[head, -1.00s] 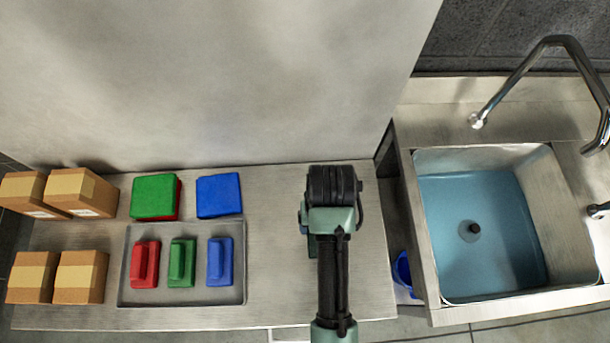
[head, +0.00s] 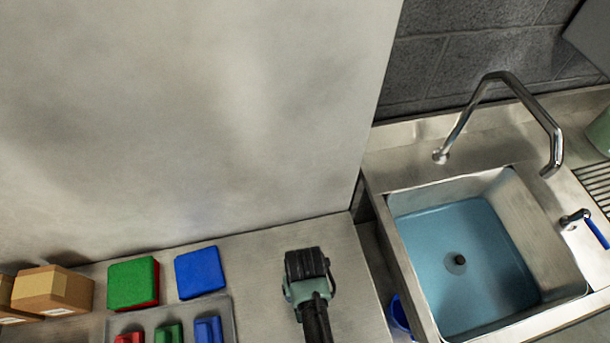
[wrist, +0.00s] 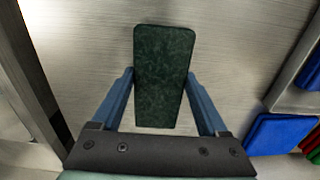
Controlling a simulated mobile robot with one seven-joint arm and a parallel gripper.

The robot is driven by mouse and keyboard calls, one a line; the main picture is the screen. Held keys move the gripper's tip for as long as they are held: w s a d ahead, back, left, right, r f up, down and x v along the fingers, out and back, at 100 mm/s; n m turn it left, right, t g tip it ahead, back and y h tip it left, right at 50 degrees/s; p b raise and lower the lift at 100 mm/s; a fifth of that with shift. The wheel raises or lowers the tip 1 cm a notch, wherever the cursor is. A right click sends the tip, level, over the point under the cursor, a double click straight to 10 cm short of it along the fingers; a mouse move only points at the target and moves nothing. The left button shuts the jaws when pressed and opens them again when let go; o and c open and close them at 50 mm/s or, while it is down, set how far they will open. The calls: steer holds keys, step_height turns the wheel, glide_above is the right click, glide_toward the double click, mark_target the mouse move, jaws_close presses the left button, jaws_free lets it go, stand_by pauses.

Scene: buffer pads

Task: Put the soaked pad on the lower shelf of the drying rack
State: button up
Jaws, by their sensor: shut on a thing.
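A dark green, mottled pad (wrist: 164,60) is between the two blue fingers of my gripper (wrist: 161,82) in the wrist view. The gripper is shut on it, and its far end sticks out past the fingertips. In the head view my gripper is over the metal counter (head: 260,290), to the right of the blue pad; its fingers and the held pad are hidden under the wrist.
A green pad (head: 132,283) and a blue pad (head: 199,272) lie behind a grey tray (head: 229,318) of coloured blocks. Cardboard boxes (head: 52,290) stand at left. The sink (head: 470,255) with its tall faucet (head: 548,120) is at right. A slatted surface (head: 598,180) lies beyond it.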

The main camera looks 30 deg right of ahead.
steer(key=o, duration=1.3)
steer(key=shift+f, duration=0.1)
steer(key=shift+c, duration=0.2)
